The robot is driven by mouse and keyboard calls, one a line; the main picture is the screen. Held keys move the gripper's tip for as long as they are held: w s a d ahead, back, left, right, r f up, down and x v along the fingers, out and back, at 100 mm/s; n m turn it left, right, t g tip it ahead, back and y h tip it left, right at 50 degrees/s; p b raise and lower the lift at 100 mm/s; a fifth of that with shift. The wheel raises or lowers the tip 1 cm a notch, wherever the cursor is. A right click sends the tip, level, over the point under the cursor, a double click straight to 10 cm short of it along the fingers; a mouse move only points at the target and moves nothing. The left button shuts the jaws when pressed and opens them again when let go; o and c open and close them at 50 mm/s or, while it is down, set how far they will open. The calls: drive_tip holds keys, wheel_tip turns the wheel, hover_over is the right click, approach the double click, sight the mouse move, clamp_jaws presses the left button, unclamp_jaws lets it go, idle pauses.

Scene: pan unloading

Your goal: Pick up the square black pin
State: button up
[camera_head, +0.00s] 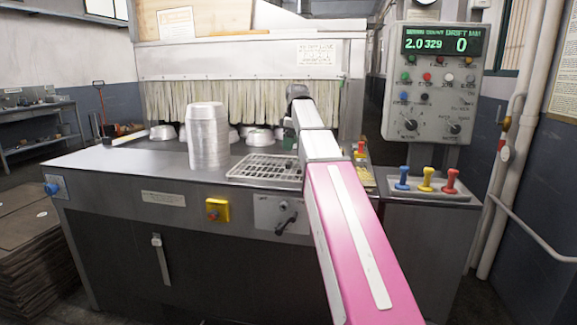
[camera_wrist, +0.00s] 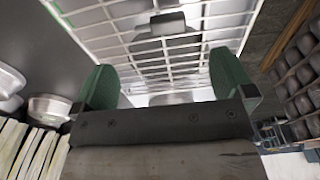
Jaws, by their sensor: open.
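A small dark, squarish piece (camera_wrist: 167,23) lies on the white wire rack (camera_wrist: 105,22) in the wrist view, beyond my fingertips. It looks like the square black pin, but its full shape is not clear. My gripper (camera_wrist: 163,72) has two green fingers spread wide apart with nothing between them. The piece is apart from both fingers, roughly in line with the gap between them. In the head view the wire rack (camera_head: 250,168) lies on the metal counter, and my arm reaches over its right side. My arm hides most of the gripper there, and I cannot make out the pin.
A tall stack of silver pans (camera_head: 207,138) stands left of the rack on the counter (camera_head: 130,165). Several pans lie by the strip curtain (camera_head: 200,103) behind. Blue, yellow and red knobs (camera_head: 427,180) and a control box (camera_head: 434,85) stand at the right.

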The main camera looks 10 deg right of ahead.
sight(289, 164)
drive_tip(key=f, duration=0.7)
drive_tip(key=shift+w+a+f, duration=0.1)
drive_tip(key=shift+a+f, duration=0.1)
drive_tip(key=shift+a, duration=0.05)
drive_tip(key=c, duration=1.1)
drive_tip(key=shift+r, duration=0.2)
